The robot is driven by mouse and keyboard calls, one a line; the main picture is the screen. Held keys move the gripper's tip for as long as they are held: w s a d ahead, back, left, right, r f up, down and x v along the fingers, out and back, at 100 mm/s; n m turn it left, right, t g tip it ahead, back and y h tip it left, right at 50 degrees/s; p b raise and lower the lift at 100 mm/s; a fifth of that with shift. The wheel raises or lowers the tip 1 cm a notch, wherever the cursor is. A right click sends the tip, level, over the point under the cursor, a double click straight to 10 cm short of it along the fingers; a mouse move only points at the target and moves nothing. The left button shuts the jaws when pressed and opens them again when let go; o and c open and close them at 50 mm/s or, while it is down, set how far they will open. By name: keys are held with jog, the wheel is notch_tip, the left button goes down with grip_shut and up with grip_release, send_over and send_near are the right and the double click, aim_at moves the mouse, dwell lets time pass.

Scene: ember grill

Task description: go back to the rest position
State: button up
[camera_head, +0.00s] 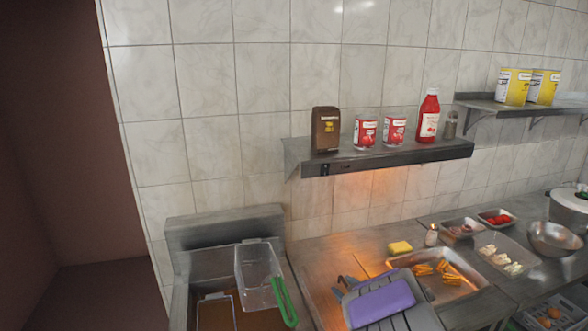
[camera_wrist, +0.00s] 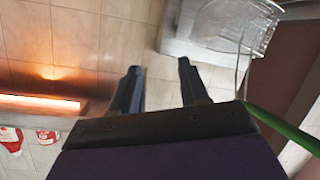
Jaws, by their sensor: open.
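My gripper (camera_wrist: 158,68) is open, with two dark fingers apart and nothing between them in the wrist view. In the head view my purple-topped gripper (camera_head: 342,288) is low in the middle, above the steel counter. A clear fryer basket (camera_head: 258,272) with a green handle (camera_head: 284,302) rests at the fryer (camera_head: 225,232), left of my gripper. In the wrist view the basket (camera_wrist: 235,25) and its green handle (camera_wrist: 285,128) are at the right, outside the fingers. No rest position is marked in view.
A wall shelf (camera_head: 400,155) with a brown box, red cans and a ketchup bottle hangs above the counter. A tray (camera_head: 445,262) of fries, a yellow sponge (camera_head: 400,247), a steel bowl (camera_head: 555,240) and a pot (camera_head: 570,212) stand to the right. The upper wall is clear.

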jog(key=s+d+r+m+g+h, duration=0.1)
jog(key=s+d+r+m+h, duration=0.2)
jog(key=d+r+h, duration=0.4)
jog(key=s+d+m+g+h, duration=0.2)
jog(key=s+d+m+g, duration=0.3)
jog(key=s, duration=0.6)
jog(key=s+a+g+y, duration=0.1)
jog(key=s+a+g, duration=0.3)
jog(key=s, duration=1.2)
jog(key=s+a+r+m+g+y, duration=0.1)
jog(key=s+a+g, duration=0.4)
jog(key=s, duration=1.2)
jog(key=a+y, duration=0.1)
jog(key=a, duration=0.2)
jog(key=shift+s+a+y, duration=0.25)
jog(key=shift+a+y, duration=0.05)
